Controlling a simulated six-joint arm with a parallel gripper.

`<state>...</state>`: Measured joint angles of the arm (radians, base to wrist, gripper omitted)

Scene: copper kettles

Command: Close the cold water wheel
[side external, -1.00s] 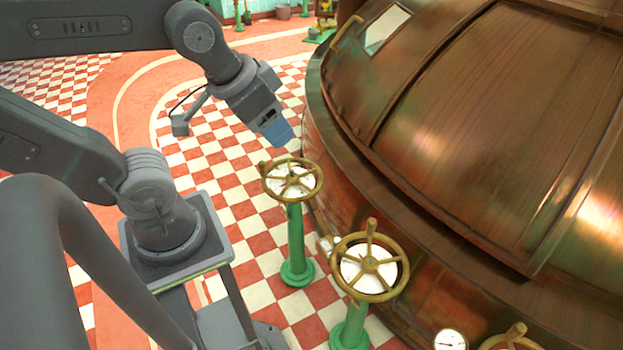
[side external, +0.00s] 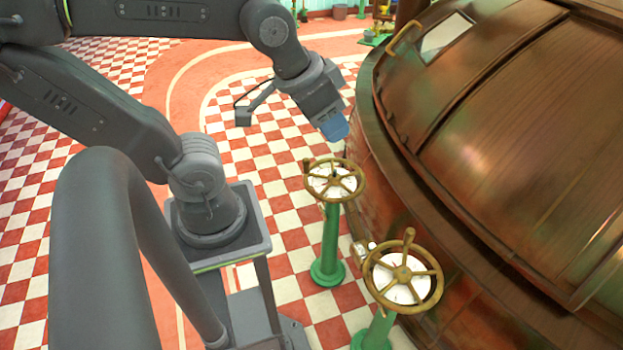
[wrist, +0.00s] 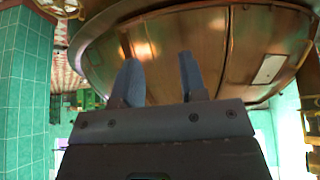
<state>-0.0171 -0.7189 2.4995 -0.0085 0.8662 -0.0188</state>
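Two brass handwheels on green posts stand left of the copper kettle in the side external view. The farther wheel (side external: 333,182) lies over a white disc. The nearer wheel (side external: 402,272) is similar, with a knob standing up at its far rim. I cannot read any label that tells which is the cold water wheel. My gripper (side external: 335,130) appears above the farther wheel in the picture, apart from it, pointing down and right. In the wrist view my two blue-grey fingers (wrist: 158,65) are spread with nothing between them. No wheel can be made out there.
The large copper kettle (side external: 500,130) fills the right side and bounds the room beside the wheels. A brass handle (side external: 403,40) sticks up near its window. Red and white checkered floor (side external: 270,165) is open left of the wheels.

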